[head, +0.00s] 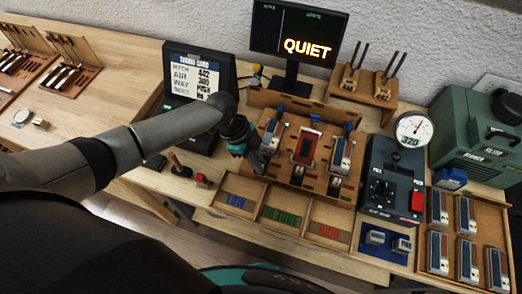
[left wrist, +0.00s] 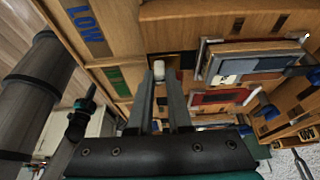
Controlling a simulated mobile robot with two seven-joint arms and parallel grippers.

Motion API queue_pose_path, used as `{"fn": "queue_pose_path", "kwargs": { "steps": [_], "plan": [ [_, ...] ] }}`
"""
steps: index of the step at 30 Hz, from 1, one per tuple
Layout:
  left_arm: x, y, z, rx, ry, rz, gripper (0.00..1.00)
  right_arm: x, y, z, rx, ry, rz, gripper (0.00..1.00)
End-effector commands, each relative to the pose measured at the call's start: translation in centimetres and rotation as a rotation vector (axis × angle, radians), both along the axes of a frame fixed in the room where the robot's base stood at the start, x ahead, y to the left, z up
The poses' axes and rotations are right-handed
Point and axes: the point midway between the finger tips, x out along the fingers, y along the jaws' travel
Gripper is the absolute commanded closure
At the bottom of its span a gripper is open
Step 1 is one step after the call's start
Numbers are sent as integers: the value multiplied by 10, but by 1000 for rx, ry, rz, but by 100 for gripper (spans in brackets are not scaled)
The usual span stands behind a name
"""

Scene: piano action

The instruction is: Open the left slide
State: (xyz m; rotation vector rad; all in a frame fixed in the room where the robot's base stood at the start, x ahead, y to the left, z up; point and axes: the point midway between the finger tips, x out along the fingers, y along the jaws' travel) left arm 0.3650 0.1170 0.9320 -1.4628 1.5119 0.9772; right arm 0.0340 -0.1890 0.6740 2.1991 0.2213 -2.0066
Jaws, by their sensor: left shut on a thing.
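A wooden piano-action fixture (head: 325,170) stands mid-table with three lanes, a red module (head: 306,148) in the middle one. The left slide (head: 271,132) is at its left end, its near part hidden by my gripper. My left gripper (head: 258,163) reaches down at that near end. In the left wrist view its two fingers (left wrist: 160,72) are shut on a small pale knob (left wrist: 158,70) at the fixture's wooden front. I cannot tell how far the slide is out. My right gripper does not show.
Trays labelled LOW (head: 238,203), green and red front the fixture. A black control box (head: 393,180) and a dial gauge (head: 413,130) stand right. A display (head: 198,75) stands behind my arm. A joystick (head: 179,165) and red button (head: 201,181) lie left of the gripper.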

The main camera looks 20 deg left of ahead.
Motion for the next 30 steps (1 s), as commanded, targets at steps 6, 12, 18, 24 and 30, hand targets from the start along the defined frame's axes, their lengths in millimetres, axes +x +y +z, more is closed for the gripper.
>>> {"fn": "queue_pose_path", "kwargs": {
  "steps": [6,12,18,24,30],
  "plan": [
    [-14,1,1,2,2,-1,100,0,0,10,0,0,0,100],
    [-14,1,0,2,5,-2,100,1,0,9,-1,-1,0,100],
    [-15,1,0,2,6,-3,67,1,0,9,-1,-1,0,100],
    [-14,1,0,1,4,-2,52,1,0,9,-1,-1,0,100],
    [-13,1,1,1,1,0,52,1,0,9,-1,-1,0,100]
  ]
}}
